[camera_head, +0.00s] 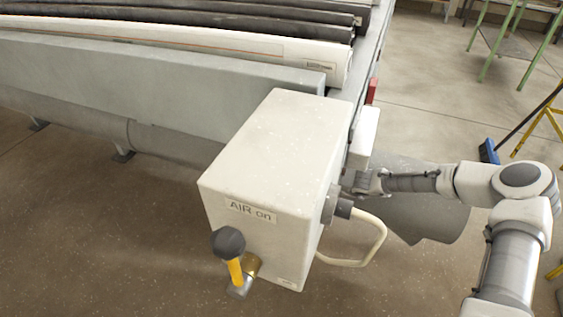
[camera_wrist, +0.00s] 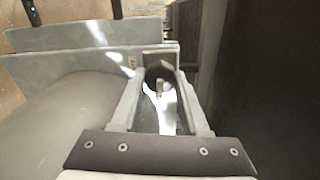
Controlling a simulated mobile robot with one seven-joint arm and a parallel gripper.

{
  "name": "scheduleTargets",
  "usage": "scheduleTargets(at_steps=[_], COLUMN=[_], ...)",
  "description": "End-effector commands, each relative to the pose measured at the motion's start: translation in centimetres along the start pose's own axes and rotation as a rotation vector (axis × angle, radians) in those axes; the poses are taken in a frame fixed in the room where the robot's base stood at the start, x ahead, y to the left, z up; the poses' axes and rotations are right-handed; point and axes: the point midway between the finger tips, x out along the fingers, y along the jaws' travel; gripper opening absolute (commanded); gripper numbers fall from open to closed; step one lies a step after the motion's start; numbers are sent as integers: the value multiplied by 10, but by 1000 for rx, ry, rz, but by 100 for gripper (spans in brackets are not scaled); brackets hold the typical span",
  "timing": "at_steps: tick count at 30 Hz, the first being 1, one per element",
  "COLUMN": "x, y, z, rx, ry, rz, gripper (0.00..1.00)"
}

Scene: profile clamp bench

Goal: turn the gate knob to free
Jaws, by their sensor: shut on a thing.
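My gripper (camera_head: 366,184) reaches in from the right, beside the right side of the pale box. In the wrist view its two fingers (camera_wrist: 162,78) are closed on a small dark knob (camera_wrist: 157,72), which I take to be the gate knob. A pale mark shows just below the knob.
The pale box (camera_head: 270,160) labelled "AIR on" carries a yellow lever (camera_head: 235,272) with a dark ball and a pale hose (camera_head: 372,245) looping from its right side. Long rolled profiles (camera_head: 180,58) lie on the bench. Floor is open at right, near a blue broom (camera_head: 489,151).

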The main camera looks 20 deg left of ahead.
Motion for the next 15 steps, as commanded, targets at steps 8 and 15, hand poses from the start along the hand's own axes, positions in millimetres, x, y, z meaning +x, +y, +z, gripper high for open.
scheduleTargets(at_steps=[8,15], x=[-1,-1], y=[0,0], z=[-1,-1], rx=[-110,-140], ry=[3,3], rz=[0,1], gripper=[0,0])
